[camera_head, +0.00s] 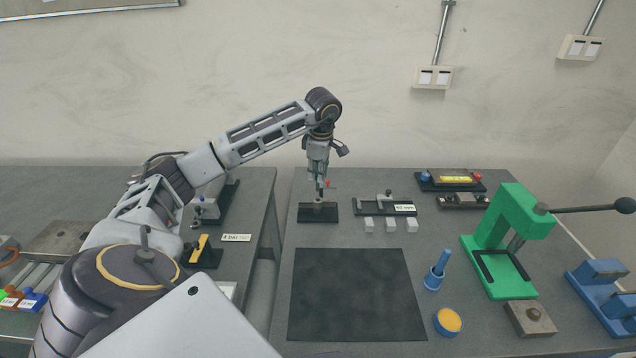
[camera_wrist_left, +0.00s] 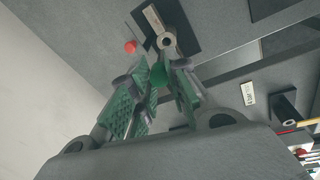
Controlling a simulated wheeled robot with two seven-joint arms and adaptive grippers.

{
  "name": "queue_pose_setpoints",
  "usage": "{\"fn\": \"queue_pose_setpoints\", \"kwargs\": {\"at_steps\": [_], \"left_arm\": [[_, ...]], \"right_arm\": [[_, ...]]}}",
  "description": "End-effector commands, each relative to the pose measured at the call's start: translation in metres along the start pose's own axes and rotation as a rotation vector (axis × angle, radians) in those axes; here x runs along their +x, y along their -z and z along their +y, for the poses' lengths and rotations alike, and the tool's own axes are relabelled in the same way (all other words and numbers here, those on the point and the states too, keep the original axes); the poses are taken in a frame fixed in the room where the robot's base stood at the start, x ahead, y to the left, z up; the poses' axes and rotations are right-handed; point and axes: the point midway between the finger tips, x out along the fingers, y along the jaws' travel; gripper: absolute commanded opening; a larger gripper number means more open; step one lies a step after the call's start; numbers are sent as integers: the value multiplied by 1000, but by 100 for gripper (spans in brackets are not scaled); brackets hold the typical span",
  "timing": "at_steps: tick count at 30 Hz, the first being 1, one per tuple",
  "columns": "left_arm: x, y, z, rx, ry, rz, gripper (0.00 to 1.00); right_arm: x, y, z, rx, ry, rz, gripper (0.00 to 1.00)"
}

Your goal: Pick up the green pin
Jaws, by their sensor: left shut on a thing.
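My left gripper (camera_head: 319,188) points down above a black base plate (camera_head: 318,219) at the back of the table. In the left wrist view its two fingers (camera_wrist_left: 168,82) are closed together on the green pin (camera_wrist_left: 159,74), a small green piece at the fingertips. Most of the pin is hidden by the fingers. A round metal holder (camera_wrist_left: 167,40) stands on the base plate just beyond the fingertips; I cannot tell whether the pin touches it. A red-headed piece (camera_wrist_left: 130,47) is beside the holder. My right gripper is in neither view.
White cubes (camera_head: 390,225) and a black fixture (camera_head: 370,207) stand right of the base plate. A dark mat (camera_head: 355,295) lies clear in front. A blue stamp-like tool (camera_head: 436,272), a yellow-topped puck (camera_head: 449,320) and a green press (camera_head: 507,240) stand at the right.

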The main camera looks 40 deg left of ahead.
Motion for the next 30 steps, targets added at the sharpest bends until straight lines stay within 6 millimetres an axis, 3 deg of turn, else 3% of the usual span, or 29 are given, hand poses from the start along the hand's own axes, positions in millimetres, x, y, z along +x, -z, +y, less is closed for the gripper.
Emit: {"fn": "queue_pose_setpoints", "kwargs": {"at_steps": [9,30], "left_arm": [[-17,1,2,1,1,-1,0],[-17,1,2,1,2,-1,0]], "right_arm": [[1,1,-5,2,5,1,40],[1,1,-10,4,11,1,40]]}}
